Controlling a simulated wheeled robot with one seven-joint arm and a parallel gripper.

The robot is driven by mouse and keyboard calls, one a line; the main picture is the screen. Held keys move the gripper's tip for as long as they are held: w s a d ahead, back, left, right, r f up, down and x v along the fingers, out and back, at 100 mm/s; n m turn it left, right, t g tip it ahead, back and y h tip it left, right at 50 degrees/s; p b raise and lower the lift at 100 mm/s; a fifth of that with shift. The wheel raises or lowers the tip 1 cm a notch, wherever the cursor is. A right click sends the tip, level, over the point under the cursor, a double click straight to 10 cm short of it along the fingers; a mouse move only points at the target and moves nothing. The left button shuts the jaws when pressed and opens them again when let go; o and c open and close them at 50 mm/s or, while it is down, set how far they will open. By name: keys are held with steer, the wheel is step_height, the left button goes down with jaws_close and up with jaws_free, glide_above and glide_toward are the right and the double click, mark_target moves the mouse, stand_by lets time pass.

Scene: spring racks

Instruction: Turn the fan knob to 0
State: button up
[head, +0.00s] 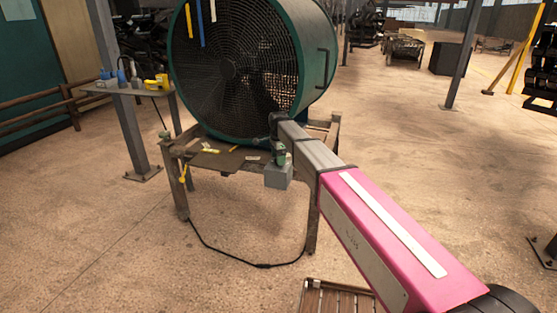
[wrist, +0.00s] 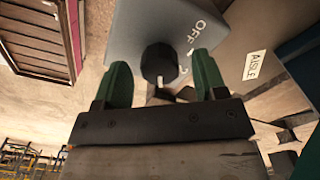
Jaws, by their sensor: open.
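The fan (head: 250,70) is a large green drum with a dark grille, on a worn stand. A grey control box (head: 278,176) is at the stand's front edge. In the wrist view, the black round fan knob (wrist: 158,62) is on the box's face (wrist: 150,22). A white mark shows on the knob's lower edge. "OFF" is printed to its upper right; another marking below is partly hidden. My gripper (wrist: 162,66) is open, with one green finger on each side of the knob. I cannot tell whether they touch it. In the head view my gripper (head: 279,152) is at the box, largely hiding the knob.
A small side table (head: 128,89) with bottles and a yellow item stands at the left beside a grey post (head: 110,40). A black cable (head: 235,257) loops on the floor below the stand. A slatted wooden pallet (head: 340,297) lies at the bottom. Open floor extends right.

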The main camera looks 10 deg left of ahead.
steer(key=shift+f, duration=0.5)
steer(key=c, duration=0.9)
